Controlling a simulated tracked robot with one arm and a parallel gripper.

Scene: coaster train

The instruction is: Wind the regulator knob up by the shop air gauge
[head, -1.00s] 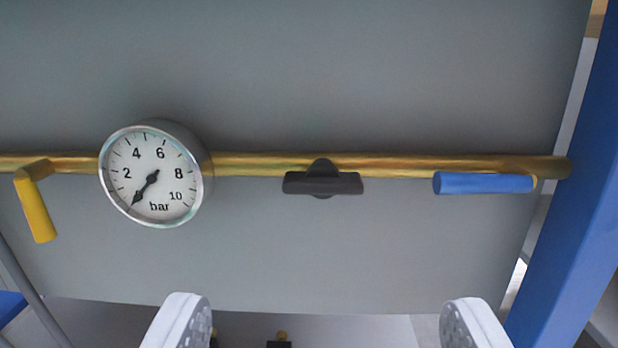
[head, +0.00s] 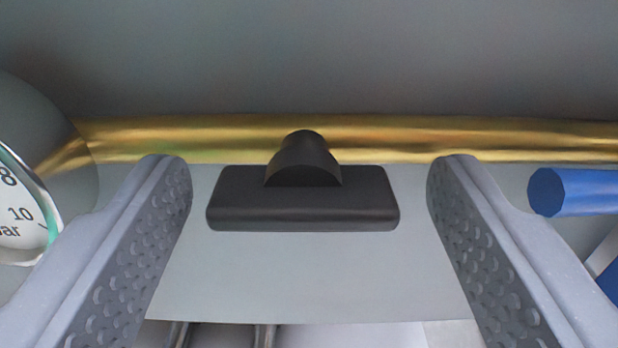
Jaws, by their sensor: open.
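The black regulator knob (head: 303,210), a wide bar with a rounded hub, sits on the brass pipe in the middle of the view. Its bar lies level. My gripper (head: 310,185) is open, with one finger on each side of the knob and a gap between each finger and the bar's ends. The shop air gauge (head: 20,215) is at the left edge, mostly cut off. Only the 8, the 10 and part of "bar" show, and its needle is out of view.
The brass pipe (head: 400,140) runs across the grey panel (head: 310,60). A blue handle (head: 575,192) is close to the outside of my right finger. The gauge body is close to the left finger. Below the panel's lower edge are thin pipes.

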